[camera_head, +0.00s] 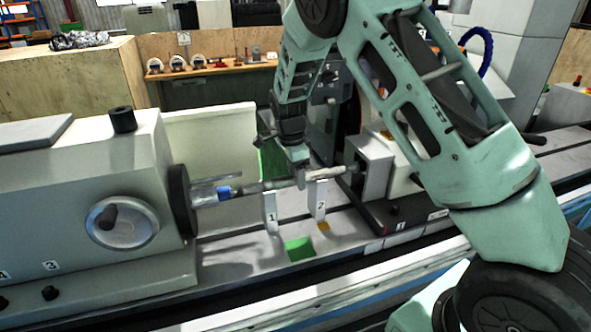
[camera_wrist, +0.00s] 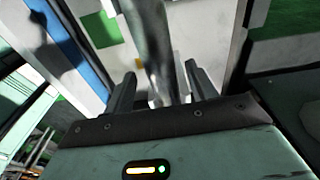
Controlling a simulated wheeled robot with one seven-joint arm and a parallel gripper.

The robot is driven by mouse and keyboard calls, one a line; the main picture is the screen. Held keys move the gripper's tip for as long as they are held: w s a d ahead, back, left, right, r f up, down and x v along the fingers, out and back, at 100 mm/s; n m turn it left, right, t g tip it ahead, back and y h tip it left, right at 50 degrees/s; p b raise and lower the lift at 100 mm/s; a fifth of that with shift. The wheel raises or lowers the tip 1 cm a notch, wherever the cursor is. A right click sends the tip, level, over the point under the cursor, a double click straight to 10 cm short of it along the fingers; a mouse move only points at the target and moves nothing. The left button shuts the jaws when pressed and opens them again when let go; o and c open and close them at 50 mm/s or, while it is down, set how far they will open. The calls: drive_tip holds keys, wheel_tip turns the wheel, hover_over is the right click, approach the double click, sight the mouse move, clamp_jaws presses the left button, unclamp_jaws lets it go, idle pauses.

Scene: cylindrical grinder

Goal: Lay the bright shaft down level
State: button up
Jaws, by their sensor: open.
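The bright shaft (camera_head: 274,184) lies roughly along the machine's axis between the headstock (camera_head: 180,200) on the left and the tailstock (camera_head: 373,168) on the right. It passes over two upright rests, rest 1 (camera_head: 270,213) and rest 2 (camera_head: 317,199); whether it touches both tops is too small to tell. My gripper (camera_head: 300,178) is above the shaft near rest 2, pointing down. In the wrist view, the open fingers of my gripper (camera_wrist: 161,90) stand on either side of the shaft (camera_wrist: 152,40), with gaps visible. The shaft's ends are outside the wrist view.
A blue piece (camera_head: 224,192) sits near the headstock end of the shaft. A green square (camera_head: 299,248) and a yellow patch (camera_head: 323,226) mark the machine bed. A pale guard panel (camera_head: 210,140) stands behind. A workbench (camera_head: 215,70) with small parts is farther back.

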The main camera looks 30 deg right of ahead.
drive_tip(key=shift+w+r, duration=0.1)
drive_tip(key=shift+r, duration=0.4)
wheel_tip(320, 180, up, 17)
drive_tip(key=a+b, duration=0.1)
drive_tip(key=b, duration=0.3)
drive_tip(key=shift+w+a+f, duration=0.15)
drive_tip(key=shift+a+f, duration=0.05)
drive_tip(key=shift+a, duration=0.1)
